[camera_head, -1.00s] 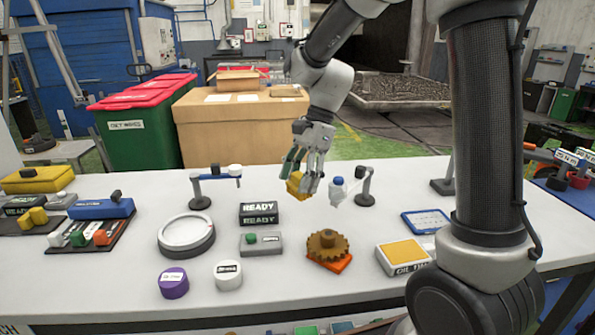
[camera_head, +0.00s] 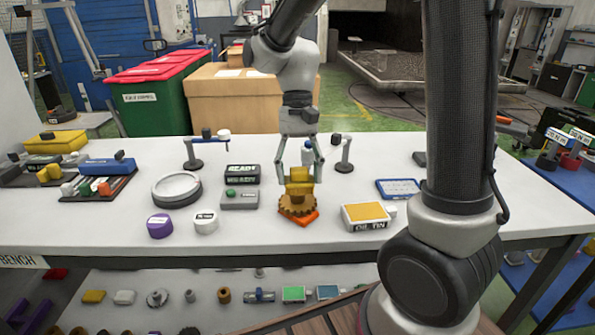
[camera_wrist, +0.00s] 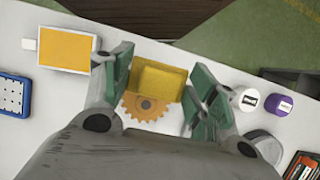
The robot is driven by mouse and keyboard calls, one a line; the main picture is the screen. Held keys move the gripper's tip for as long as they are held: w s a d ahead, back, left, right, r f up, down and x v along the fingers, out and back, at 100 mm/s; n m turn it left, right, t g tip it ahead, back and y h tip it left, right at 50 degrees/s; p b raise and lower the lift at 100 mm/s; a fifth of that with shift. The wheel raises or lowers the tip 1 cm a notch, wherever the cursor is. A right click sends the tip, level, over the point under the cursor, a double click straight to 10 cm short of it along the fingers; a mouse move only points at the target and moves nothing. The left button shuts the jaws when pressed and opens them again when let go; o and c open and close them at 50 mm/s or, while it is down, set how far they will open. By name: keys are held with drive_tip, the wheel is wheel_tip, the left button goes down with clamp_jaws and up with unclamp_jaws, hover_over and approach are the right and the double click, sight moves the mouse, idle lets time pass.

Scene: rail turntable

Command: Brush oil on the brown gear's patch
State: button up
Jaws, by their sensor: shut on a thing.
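The brown gear (camera_head: 297,207) lies on an orange base (camera_head: 301,219) near the front of the bench. Its toothed edge also shows in the wrist view (camera_wrist: 147,109). My gripper (camera_head: 299,178) points down over the gear, its fingers shut on a yellow block-like thing, probably the brush (camera_head: 299,187). The yellow thing also shows between the green finger pads in the wrist view (camera_wrist: 160,80). It covers part of the gear. I cannot tell whether it touches the gear or hovers just above. The oil tin (camera_head: 365,214), with a yellow-orange top, stands right of the gear. No oil patch is distinguishable.
A grey box with a green button (camera_head: 239,199) and a black READY sign (camera_head: 242,174) stand left of the gear. White (camera_head: 205,222) and purple (camera_head: 160,226) round pieces, and a round turntable (camera_head: 177,189), are further left. A small stand (camera_head: 344,156) is behind.

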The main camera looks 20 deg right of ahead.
drive_tip(key=shift+f, duration=2.9)
drive_tip(key=shift+f, duration=0.6)
drive_tip(key=shift+w, duration=0.15)
drive_tip(key=shift+w+d, duration=0.15)
drive_tip(key=shift+w, duration=0.15)
drive_tip(key=shift+s, duration=0.2)
drive_tip(key=shift+s, duration=0.2)
drive_tip(key=shift+w, duration=0.4)
idle(1.0)
drive_tip(key=shift+s, duration=0.2)
